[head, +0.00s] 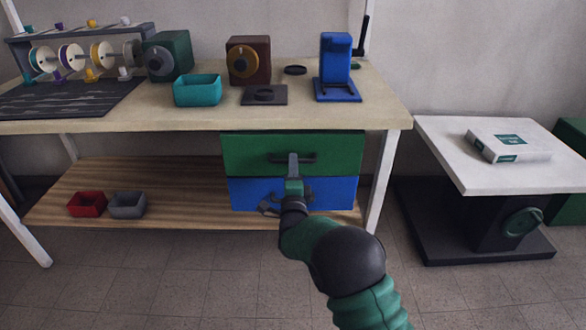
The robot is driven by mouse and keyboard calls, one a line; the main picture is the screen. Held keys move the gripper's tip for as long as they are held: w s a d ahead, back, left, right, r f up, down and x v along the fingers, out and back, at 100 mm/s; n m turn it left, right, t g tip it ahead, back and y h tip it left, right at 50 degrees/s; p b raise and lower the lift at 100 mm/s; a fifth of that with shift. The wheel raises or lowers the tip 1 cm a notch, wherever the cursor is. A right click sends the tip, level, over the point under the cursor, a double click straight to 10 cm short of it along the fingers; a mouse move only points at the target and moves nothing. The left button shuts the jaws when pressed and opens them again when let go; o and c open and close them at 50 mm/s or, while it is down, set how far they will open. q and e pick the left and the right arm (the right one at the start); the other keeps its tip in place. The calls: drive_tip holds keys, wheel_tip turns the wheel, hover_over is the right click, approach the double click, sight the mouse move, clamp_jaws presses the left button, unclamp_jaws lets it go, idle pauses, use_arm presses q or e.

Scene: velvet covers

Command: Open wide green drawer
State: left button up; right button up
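The wide green drawer (240,150) is under the workbench top, above a blue drawer (250,188). Its front looks flush with the unit, and a dark horizontal bar handle (308,157) crosses its middle. My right gripper (293,160) comes up from the lower right, and its tip overlaps the middle of this handle in the head view. I see the fingers nearly in line, so whether they are parted or closed around the bar is unclear. My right wrist and forearm hide part of the blue drawer and its handle. My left gripper is out of view.
The bench top (180,118) holds a teal bin (197,90), boxes with dials, a blue stand (335,65) and a spool rack. A red bin (87,204) and grey bin (127,206) stand on the lower shelf. A white-topped table (440,145) is at right. Floor in front is clear.

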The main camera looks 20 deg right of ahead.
drive_tip(key=shift+x, duration=0.8)
drive_tip(key=shift+c, duration=0.3)
clamp_jaws()
drive_tip(key=shift+s+f, duration=0.1)
drive_tip(key=shift+f, duration=0.05)
idle(0.3)
